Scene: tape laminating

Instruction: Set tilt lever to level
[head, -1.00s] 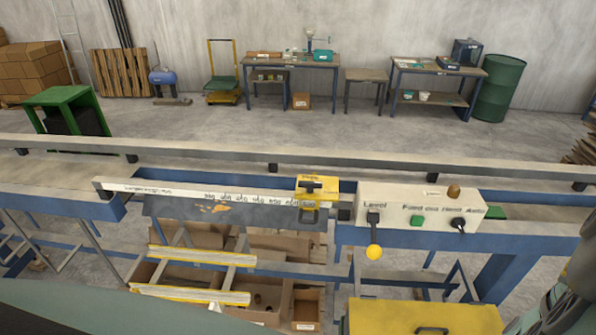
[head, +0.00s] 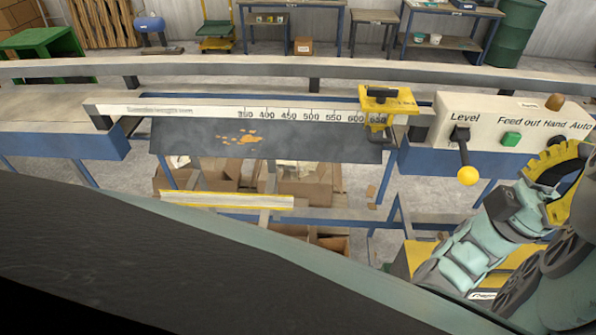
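The tilt lever (head: 463,153) is on the front of a cream control box (head: 520,107) at the right of the head view. It has a black base and a thin stem with a yellow ball knob (head: 468,176). The lever hangs down, slightly to the right, with the knob below the word "Level". Lettering under the base is partly hidden. My gripper (head: 505,220), with teal jointed segments, shows at the lower right, below and right of the knob and apparently apart from it. Its fingertips are not clear, so I cannot tell its opening.
A green button (head: 511,139) sits right of the lever; my arm partly covers the Hand/Auto area. A yellow stop (head: 388,100) rides the ruler rail (head: 205,113) at left. A blue bench frame (head: 425,157) runs beneath, and a yellow surface is partly covered by my arm.

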